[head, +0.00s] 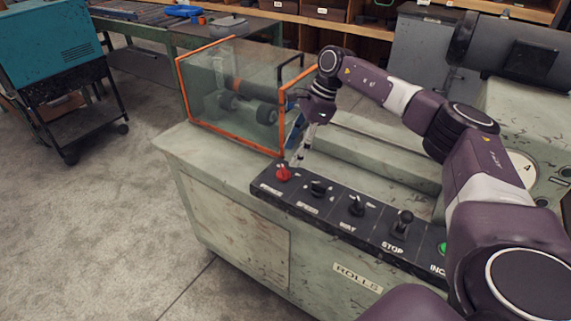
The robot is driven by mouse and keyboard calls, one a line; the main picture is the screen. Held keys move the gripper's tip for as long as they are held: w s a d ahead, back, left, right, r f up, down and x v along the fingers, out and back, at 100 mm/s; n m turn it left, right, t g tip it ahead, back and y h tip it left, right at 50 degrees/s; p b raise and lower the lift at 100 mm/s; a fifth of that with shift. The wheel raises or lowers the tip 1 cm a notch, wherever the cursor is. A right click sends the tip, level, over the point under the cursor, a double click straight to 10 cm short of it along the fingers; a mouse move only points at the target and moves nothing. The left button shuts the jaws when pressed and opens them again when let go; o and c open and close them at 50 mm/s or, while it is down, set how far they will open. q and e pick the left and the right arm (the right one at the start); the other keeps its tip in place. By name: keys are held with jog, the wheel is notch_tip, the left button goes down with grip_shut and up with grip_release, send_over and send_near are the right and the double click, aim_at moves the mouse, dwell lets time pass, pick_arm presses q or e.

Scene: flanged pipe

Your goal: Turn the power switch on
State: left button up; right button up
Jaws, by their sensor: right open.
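The power switch (283,173) is a red knob at the left end of the black control panel (330,214) on the front edge of the grey-green machine. My right gripper (297,160) is open and points down just above and to the right of the red knob. Whether a fingertip touches the knob I cannot tell. The knob's label is too small to read surely. My left gripper is not in view.
To the right on the panel are black knobs (318,187), a black lever (402,222) marked STOP and a green button (442,248). A clear guard with an orange frame (228,143) stands behind the panel. A teal cart (58,58) stands at left; the floor between is clear.

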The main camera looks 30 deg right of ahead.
aim_at(284, 169)
jog(key=x, duration=0.6)
jog(key=shift+a+r+p, duration=0.1)
jog(key=shift+p, duration=0.25)
jog(key=c, duration=1.2)
